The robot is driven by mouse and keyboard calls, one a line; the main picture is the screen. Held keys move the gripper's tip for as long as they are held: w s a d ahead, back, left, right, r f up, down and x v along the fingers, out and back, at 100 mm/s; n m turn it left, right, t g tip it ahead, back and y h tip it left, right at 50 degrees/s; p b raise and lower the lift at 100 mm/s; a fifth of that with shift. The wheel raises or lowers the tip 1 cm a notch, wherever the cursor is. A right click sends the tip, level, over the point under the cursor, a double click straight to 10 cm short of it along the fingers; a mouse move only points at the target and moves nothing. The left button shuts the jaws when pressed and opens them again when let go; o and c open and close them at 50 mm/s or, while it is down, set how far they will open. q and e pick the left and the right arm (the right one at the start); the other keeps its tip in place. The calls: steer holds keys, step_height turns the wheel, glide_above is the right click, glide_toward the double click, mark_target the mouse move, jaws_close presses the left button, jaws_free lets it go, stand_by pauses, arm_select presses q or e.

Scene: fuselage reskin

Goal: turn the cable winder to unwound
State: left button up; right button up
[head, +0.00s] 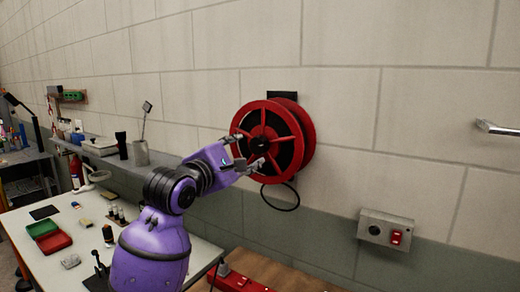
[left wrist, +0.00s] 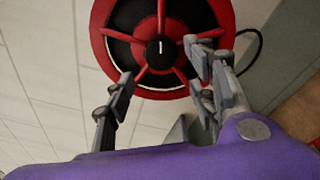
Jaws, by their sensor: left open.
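The cable winder (head: 283,125) is a red spoked reel with a dark core, mounted on the block wall. A loop of black cable (head: 280,197) hangs below it. In the left wrist view the reel (left wrist: 127,14) fills the upper middle, with a black hub knob (left wrist: 160,50) bearing a white mark. My left gripper (head: 249,151) is in front of the reel, its fingers spread near the lower left of the hub. In the left wrist view the open, empty left gripper (left wrist: 158,72) has its fingers on either side below the knob. My right gripper is not in view.
A grey switch box (head: 385,230) with a red switch is on the wall at lower right. A metal bar (head: 497,129) sticks out at the right edge. A workbench (head: 28,217) with green and red trays stands at left. A wooden surface (head: 290,272) lies below the reel.

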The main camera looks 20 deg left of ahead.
mark_target(256, 144)
arm_select(q)
steer(key=w, duration=0.3)
steer(key=shift+d+r, duration=0.1)
steer(key=shift+r, duration=0.15)
steer(key=w, duration=0.3)
steer(key=shift+w, duration=0.55)
steer(key=shift+f, duration=0.1)
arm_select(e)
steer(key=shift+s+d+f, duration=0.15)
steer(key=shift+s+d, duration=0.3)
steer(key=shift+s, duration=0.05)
arm_select(q)
steer(key=c, duration=1)
steer(key=shift+c, duration=0.2)
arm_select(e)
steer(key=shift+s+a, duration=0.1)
arm_select(q)
steer(key=shift+r+m, duration=0.2)
steer(key=shift+m, duration=0.1)
